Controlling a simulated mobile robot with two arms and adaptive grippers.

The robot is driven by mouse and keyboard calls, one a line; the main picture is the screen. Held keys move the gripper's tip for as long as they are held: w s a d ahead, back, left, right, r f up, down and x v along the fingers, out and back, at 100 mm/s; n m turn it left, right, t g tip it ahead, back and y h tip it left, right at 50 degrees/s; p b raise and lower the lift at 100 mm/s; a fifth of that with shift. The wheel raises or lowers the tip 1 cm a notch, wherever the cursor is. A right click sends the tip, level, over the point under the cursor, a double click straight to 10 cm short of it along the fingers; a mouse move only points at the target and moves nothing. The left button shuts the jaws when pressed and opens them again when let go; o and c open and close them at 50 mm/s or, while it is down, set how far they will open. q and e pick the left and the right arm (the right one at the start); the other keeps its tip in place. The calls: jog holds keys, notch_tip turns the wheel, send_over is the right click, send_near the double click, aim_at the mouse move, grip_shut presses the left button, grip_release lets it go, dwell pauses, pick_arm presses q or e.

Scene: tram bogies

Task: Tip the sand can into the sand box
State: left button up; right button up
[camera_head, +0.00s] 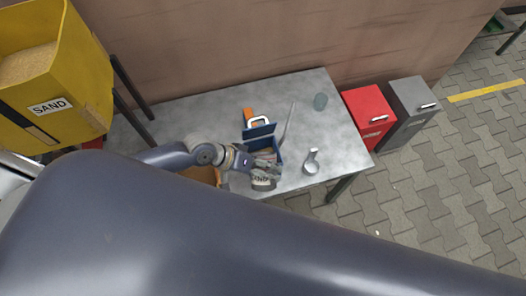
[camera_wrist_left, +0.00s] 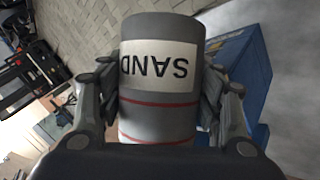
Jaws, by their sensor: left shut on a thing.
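The sand can (camera_wrist_left: 160,98) is a grey cylinder with a white SAND label and red rings. In the left wrist view the label reads upside down. My left gripper (camera_wrist_left: 165,110) is shut on the can, one finger on each side. In the head view the can (camera_head: 263,184) shows at the front of the grey table, partly covered by the gripper (camera_head: 262,172). The yellow sand box (camera_head: 75,75), labelled SAND, stands at the upper left with sand-coloured fill inside. The can is well to the right of the box. My right gripper is not in view.

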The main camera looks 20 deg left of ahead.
pick_arm(q)
jog(key=shift+w+f+g+b, duration=0.1)
jog(key=shift+f+g+b, duration=0.1)
jog(key=shift+g+b, duration=0.65)
dwell(1.1)
jog(key=shift+w+r+n+g+h+b, duration=0.1)
jog(key=shift+r+n+g+h+b, duration=0.35)
jog(key=shift+b, duration=0.5)
dwell(1.2)
jog(key=shift+w+a+r+n+g+h+b, duration=0.15)
jog(key=shift+w+r+n+g+h, duration=0.1)
jog(key=shift+w+g, duration=0.1)
jog(key=shift+w+a+r+n+g+h+b, duration=0.1)
jog(key=shift+w+a+r+g+b, duration=0.05)
jog(key=shift+w+r+g, duration=0.15)
dwell(1.7)
